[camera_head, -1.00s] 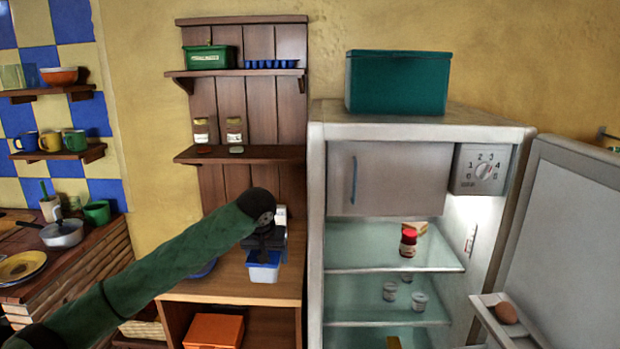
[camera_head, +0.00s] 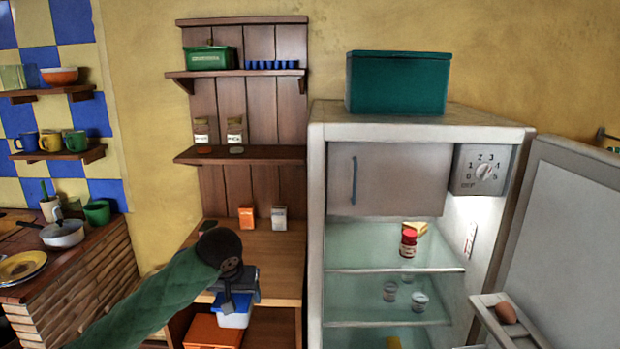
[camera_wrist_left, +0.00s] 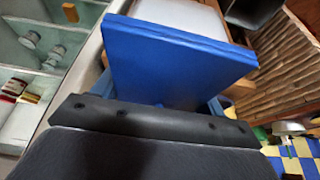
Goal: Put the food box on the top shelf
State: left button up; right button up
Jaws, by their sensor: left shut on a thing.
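The food box (camera_head: 236,320) is white with a blue lid. My left gripper (camera_head: 232,298) is shut on it, just in front of the wooden cabinet's counter. In the left wrist view its blue lid (camera_wrist_left: 175,65) fills the space ahead of the gripper; the fingertips are mostly hidden. The open fridge's top glass shelf (camera_head: 375,260) holds a red jar (camera_head: 408,242) and a yellow wedge (camera_head: 420,229). The wall rack also has an upper wooden shelf (camera_head: 235,72) with a green box and blue cups. My right gripper is out of view.
The fridge door (camera_head: 570,230) stands open at the right, with an egg (camera_head: 506,313) in its rack. The left part of the top glass shelf is clear. An orange box (camera_head: 213,332) sits in the cabinet below. Two small packets (camera_head: 246,218) stand on the counter.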

pick_arm(q)
jog(key=s+a+f, duration=0.1)
jog(key=s+f, duration=0.3)
jog(key=f, duration=0.3)
jog(key=s+a+f, duration=0.2)
jog(key=s+f, duration=0.3)
jog(key=f, duration=0.2)
jog(key=shift+s+a+f, duration=0.25)
jog(key=shift+f, duration=0.1)
